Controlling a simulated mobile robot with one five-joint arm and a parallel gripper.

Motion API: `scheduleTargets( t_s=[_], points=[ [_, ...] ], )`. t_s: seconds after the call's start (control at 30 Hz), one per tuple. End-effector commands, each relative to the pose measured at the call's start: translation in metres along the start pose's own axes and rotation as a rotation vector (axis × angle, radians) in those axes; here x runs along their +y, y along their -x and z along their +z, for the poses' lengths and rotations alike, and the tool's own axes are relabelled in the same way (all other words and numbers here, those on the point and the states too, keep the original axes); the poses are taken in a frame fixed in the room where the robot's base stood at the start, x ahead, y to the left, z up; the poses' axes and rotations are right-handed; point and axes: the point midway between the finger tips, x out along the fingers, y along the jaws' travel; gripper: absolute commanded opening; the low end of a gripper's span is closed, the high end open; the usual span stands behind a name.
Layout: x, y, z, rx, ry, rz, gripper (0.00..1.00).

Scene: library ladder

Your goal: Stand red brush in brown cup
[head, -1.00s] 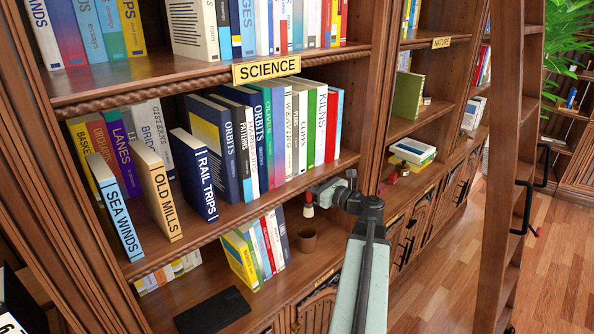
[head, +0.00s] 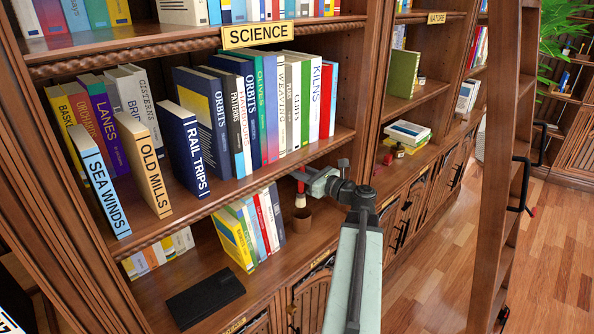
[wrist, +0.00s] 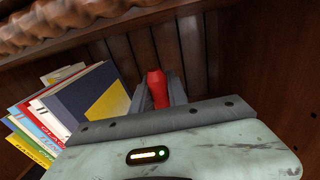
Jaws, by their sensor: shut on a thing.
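The red brush (head: 300,187) hangs upright with its pale bristle end down, in the small gap under the middle shelf. My gripper (head: 303,176) is shut on its upper part. In the wrist view its red handle (wrist: 157,88) stands between the jaws (wrist: 160,93). The brown cup (head: 298,219) stands on the lower shelf directly below the brush. The bristle end is close to the cup's rim in the head view; I cannot tell whether it is above or within the rim. The cup is hidden in the wrist view.
Leaning books (head: 252,228) stand left of the cup; they also show in the wrist view (wrist: 75,105). The shelf edge (head: 270,165) runs just above my gripper. A black flat case (head: 206,297) lies at the lower left. A ladder (head: 503,170) stands at right.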

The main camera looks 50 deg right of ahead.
Motion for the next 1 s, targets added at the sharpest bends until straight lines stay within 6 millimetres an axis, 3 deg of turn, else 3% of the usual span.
scheduleTargets(
  t_s=[0.03,0.63,1.0],
  points=[
    [0.0,0.0,-0.01,0.0,0.0,0.0,0.0],
    [0.001,-0.001,-0.065,0.0,0.0,0.001,0.0],
    [0.001,-0.001,-0.073,0.0,0.0,0.002,0.0]
  ],
)
